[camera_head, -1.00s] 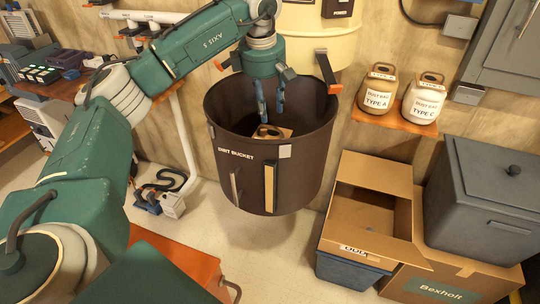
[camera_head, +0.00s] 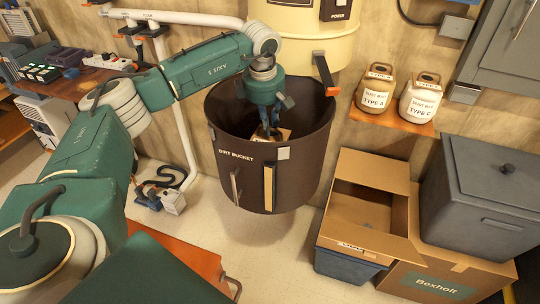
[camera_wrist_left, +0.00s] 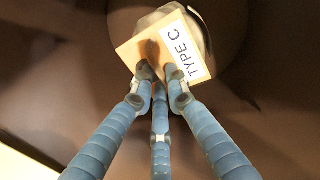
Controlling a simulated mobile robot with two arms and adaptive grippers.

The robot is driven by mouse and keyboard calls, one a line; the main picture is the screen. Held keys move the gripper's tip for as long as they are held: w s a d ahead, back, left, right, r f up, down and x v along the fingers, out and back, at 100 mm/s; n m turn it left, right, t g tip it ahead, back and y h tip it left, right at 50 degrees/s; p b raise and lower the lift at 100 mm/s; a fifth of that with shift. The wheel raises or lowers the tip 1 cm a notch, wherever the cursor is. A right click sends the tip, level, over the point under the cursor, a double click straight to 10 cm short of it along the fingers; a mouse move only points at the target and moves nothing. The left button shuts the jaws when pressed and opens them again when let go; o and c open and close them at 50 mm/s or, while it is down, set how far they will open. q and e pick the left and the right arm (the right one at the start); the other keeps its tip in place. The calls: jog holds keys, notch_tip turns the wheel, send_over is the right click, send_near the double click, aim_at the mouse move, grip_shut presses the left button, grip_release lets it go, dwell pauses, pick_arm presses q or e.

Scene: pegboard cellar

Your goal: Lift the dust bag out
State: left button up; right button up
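The dust bag (camera_wrist_left: 197,22) sits low inside the brown dirt bucket (camera_head: 233,175). Its tan card collar (camera_wrist_left: 135,50), labelled TYPE C and with a dark hole, faces up in the left wrist view. In the head view only a bit of the collar (camera_head: 285,133) shows behind my fingers. My left gripper (camera_head: 269,136) points down inside the bucket. In the left wrist view its fingertips (camera_wrist_left: 159,74) are close together at the collar's near edge, two overlapping the card. I cannot tell whether they grip it. My right gripper is out of view.
A shelf (camera_head: 392,121) on the right holds a TYPE A dust bag (camera_head: 375,90) and a TYPE C one (camera_head: 420,97). An open cardboard box (camera_head: 372,205) and a grey lidded bin (camera_head: 485,200) stand right of the bucket. The cream vacuum body (camera_head: 302,45) hangs close behind the bucket.

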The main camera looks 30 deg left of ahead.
pick_arm(q)
grip_shut()
jog(key=shift+w+r, duration=0.1)
jog(key=shift+r, duration=0.05)
jog(key=shift+r, duration=0.5)
notch_tip(320, 180, up, 19)
jog(key=b, duration=0.3)
jog(key=shift+r+p, duration=1.95)
jog(key=shift+p, duration=0.65)
